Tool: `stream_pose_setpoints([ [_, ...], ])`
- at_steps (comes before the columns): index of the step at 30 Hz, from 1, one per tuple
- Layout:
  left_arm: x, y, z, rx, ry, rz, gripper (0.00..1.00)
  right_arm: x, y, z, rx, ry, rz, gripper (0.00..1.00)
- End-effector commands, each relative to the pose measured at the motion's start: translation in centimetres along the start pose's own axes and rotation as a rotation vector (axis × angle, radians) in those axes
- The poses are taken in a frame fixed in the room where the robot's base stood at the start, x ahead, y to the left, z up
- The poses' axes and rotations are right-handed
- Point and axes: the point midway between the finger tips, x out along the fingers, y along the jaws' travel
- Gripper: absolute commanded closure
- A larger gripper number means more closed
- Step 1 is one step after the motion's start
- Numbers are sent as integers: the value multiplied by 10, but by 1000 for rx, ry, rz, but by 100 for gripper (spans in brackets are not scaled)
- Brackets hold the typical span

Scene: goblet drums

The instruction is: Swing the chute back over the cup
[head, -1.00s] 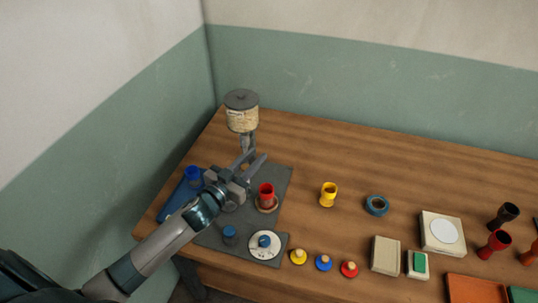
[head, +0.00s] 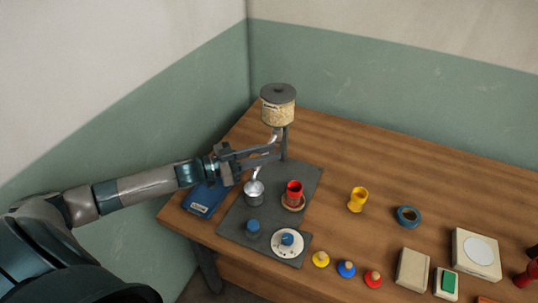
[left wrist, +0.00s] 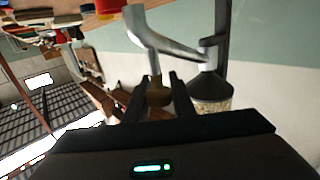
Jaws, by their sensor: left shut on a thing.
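A hopper of pale grains (head: 278,108) stands on a post at the back of a grey mat (head: 308,182). A bent silver chute (head: 257,174) runs down from it; its lower end appears above a metal cup (head: 254,194), though I cannot tell if it is exactly centred. My left gripper (head: 265,156) is shut on the chute's brown handle (left wrist: 158,92), seen between the fingers in the left wrist view. The chute (left wrist: 148,38) and hopper (left wrist: 212,92) also show there. The gripper hides part of the chute in the head view. My right gripper is not in view.
A red goblet (head: 294,188) stands on a ring right of the metal cup. A blue tray (head: 205,199) lies left. A yellow goblet (head: 358,199) stands right, with bare wood around it.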

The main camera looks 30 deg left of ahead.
Motion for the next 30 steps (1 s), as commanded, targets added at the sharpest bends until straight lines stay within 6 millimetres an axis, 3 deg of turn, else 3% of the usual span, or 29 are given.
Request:
stream_pose_setpoints([
  [9,-1,-2,0,2,-3,-2,100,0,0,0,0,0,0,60],
  [10,-1,-2,0,2,-3,-2,75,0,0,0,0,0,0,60],
  [12,-1,-2,0,2,-3,-2,58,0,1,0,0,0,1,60],
  [23,-1,-1,0,1,-2,-1,58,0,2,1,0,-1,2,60],
  [30,-13,-1,0,0,-4,-1,58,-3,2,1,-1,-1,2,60],
])
